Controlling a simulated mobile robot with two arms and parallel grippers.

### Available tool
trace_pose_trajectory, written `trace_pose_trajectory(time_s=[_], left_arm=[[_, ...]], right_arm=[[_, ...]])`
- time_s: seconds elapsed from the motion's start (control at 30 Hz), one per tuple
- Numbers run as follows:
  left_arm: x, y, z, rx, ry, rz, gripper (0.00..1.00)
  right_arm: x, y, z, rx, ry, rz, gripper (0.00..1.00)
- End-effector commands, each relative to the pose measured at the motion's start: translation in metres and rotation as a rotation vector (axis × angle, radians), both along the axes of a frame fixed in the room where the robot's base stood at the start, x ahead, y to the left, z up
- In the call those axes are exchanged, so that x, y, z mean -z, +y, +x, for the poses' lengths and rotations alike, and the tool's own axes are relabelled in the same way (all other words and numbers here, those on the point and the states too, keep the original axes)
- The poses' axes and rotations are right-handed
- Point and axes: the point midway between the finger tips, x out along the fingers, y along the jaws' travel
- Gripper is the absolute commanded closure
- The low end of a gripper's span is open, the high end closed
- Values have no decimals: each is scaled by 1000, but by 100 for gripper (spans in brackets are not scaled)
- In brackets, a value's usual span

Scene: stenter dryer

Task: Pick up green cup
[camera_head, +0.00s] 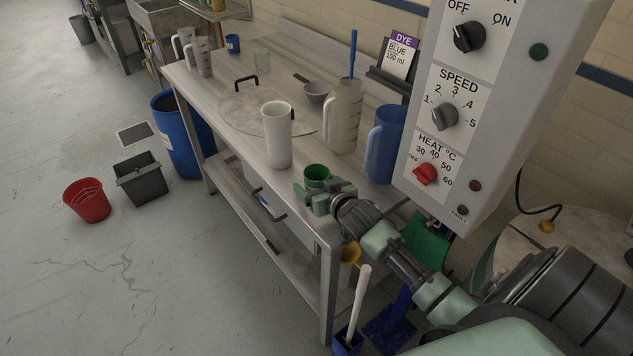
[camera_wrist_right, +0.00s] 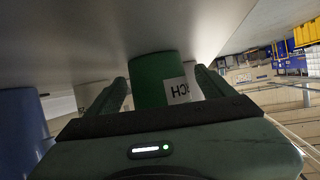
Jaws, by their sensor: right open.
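The green cup (camera_head: 316,174) stands upright near the front edge of the metal bench, in front of the blue jug. In the right wrist view the green cup (camera_wrist_right: 158,78) shows a white label with dark letters, partly hidden. My right gripper (camera_head: 318,192) is low at the cup's near side. Its fingers are open, one on each side of the cup in the wrist view; I cannot tell whether either touches it. My left gripper is not in view.
A white handle (camera_head: 359,300) rises below the bench.

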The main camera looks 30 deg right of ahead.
Motion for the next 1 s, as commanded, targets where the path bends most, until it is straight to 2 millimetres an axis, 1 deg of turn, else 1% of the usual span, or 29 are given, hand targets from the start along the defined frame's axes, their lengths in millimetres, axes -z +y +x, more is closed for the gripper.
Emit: trace_pose_trajectory(time_s=[0.07, 0.27, 0.3, 0.37, 0.4, 0.47, 0.5, 0.53, 0.83, 0.97, 1.0], left_arm=[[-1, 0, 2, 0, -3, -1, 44], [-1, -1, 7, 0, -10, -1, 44], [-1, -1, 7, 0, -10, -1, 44], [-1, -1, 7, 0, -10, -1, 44], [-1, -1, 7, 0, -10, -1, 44], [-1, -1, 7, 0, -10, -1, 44], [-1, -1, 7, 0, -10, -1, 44], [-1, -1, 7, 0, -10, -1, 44], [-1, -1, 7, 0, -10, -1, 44], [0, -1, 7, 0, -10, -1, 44], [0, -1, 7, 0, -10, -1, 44]], right_arm=[[1, 0, 3, 0, -1, 0, 17], [2, 0, 4, -1, -1, 0, 17], [2, 0, 4, -1, -1, 0, 22], [2, 0, 4, -1, -1, 0, 39], [2, 0, 3, -1, -1, 0, 50], [2, 0, 3, -1, -1, 0, 67], [2, 0, 3, -1, -1, 0, 78], [2, 0, 3, -1, -1, 0, 84], [-1, 0, 4, -1, -2, 0, 84], [-11, -1, 4, -1, -5, 0, 84], [-17, -1, 4, 0, -5, -2, 84]])
